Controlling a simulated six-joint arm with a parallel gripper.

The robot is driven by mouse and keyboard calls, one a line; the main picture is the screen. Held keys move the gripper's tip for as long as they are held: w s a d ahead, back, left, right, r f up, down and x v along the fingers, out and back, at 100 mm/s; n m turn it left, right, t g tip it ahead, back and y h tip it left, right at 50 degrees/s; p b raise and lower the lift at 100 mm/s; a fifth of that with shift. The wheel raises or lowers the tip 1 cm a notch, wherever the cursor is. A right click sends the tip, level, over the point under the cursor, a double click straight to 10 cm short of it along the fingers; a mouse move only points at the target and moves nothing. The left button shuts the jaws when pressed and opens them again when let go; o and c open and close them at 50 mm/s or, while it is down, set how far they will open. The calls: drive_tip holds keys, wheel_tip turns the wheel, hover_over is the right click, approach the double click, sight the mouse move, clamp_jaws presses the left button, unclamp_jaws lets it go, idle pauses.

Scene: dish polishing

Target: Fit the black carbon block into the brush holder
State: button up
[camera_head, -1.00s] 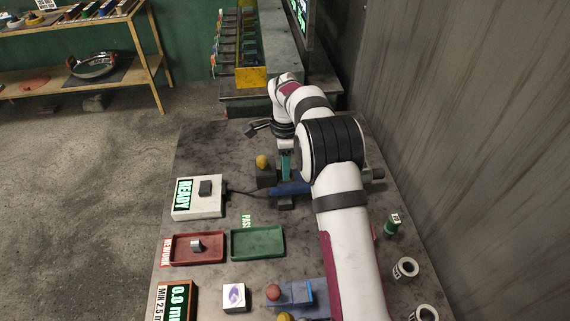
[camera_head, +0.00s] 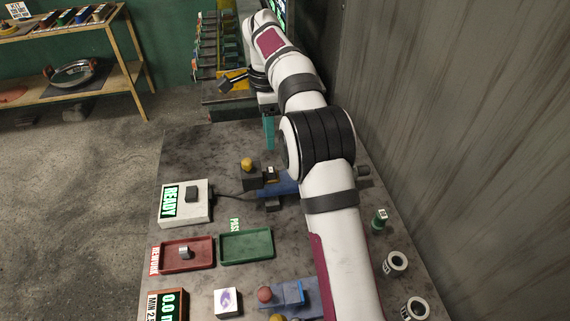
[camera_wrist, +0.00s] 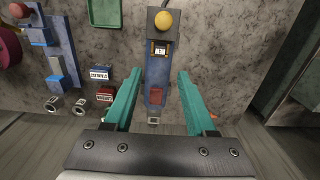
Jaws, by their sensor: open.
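The dark brush holder with a yellow knob (camera_head: 246,163) stands at the end of a blue fixture (camera_head: 285,187). In the wrist view the knob (camera_wrist: 163,20) is at the top centre. A small dark block with a label reading "NEW" (camera_wrist: 160,48), apparently the carbon block, sits at the holder below the knob; its label also shows in the head view (camera_head: 270,170). I cannot tell how deep it sits. In the head view my gripper (camera_head: 268,132) is raised above and behind the holder.
A white READY box (camera_head: 188,204) joins the fixture by a cable. A red tray (camera_head: 187,265) with a small metal part and an empty green tray (camera_head: 246,258) lie in front. The table's back left is bare.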

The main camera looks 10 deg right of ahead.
drive_tip(key=s+r+n, duration=0.3)
drive_tip(key=s, duration=0.5)
drive_tip(key=s+r+n, duration=0.2)
drive_tip(key=s+r, duration=0.1)
drive_tip(key=s, duration=0.4)
drive_tip(key=s+f+n+y, duration=0.1)
drive_tip(key=s+f+n, duration=0.2)
drive_tip(key=s, duration=0.9)
drive_tip(key=s+f+n, duration=0.3)
drive_tip(key=s+n, duration=0.1)
drive_tip(key=s, duration=0.8)
drive_tip(key=shift+f+y, duration=0.4)
